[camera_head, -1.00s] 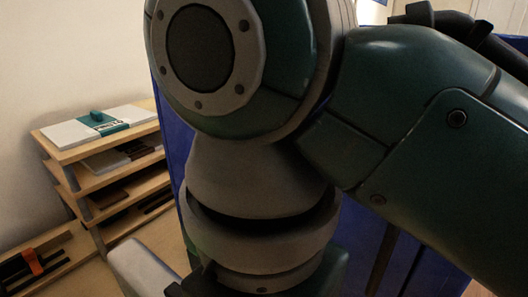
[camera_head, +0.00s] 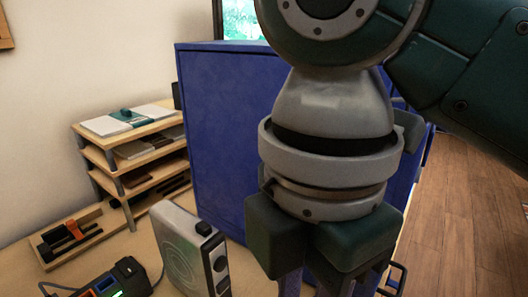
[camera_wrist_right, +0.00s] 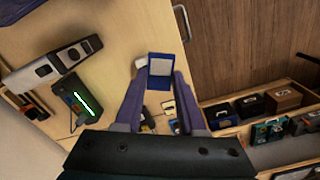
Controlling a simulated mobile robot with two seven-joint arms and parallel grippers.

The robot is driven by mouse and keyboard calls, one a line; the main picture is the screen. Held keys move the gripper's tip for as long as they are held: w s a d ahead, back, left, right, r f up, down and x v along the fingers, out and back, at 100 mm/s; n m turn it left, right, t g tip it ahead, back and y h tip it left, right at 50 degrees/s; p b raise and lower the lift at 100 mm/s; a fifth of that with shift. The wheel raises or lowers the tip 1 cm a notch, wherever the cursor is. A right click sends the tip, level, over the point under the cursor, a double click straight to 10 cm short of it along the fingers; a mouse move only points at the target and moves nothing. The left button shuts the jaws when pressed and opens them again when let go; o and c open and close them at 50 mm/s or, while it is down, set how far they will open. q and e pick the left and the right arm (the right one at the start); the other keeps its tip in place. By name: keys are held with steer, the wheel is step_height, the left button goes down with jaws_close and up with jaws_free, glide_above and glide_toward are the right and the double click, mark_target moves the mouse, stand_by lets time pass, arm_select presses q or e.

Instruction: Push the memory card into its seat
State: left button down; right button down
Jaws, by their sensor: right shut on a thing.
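My right gripper (camera_head: 318,288) comes down from the upper right in the head view, its fingertips cut off by the bottom edge. In the right wrist view its two purple fingers (camera_wrist_right: 160,76) are shut on a small blue card with a pale label (camera_wrist_right: 161,66), which I take for the memory card. The card is held above the wooden tabletop. A black box with a green light strip (camera_wrist_right: 82,102) stands left of the fingers; it also shows at the lower left of the head view (camera_head: 118,279). I cannot make out the card's seat. My left gripper is not in view.
A white device (camera_head: 180,248) stands beside the black box. A blue panel (camera_head: 225,140) rises behind it. A tiered wooden shelf (camera_head: 130,160) stands at the back left. Shelves with several small boxes (camera_wrist_right: 250,106) lie right of the table. Small items lie near the fingers.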

steer(key=w+d+r+m+p, duration=0.1)
steer(key=d+r+m+p, duration=0.5)
steer(key=r+m, duration=0.6)
steer(key=w+d+r+m+p, duration=0.1)
steer(key=d+r+m+p, duration=0.2)
steer(key=d+r+m, duration=0.75)
steer(key=s+a+r+p, duration=0.1)
steer(key=s+r+p, duration=0.1)
steer(key=r+p, duration=1.6)
steer(key=s+a+r+m+p, duration=0.1)
steer(key=s+r+p, duration=0.2)
steer(key=r+p, duration=1.6)
steer(key=shift+s+a+p, duration=0.2)
steer(key=shift+a+p, duration=0.2)
steer(key=shift+p, duration=0.1)
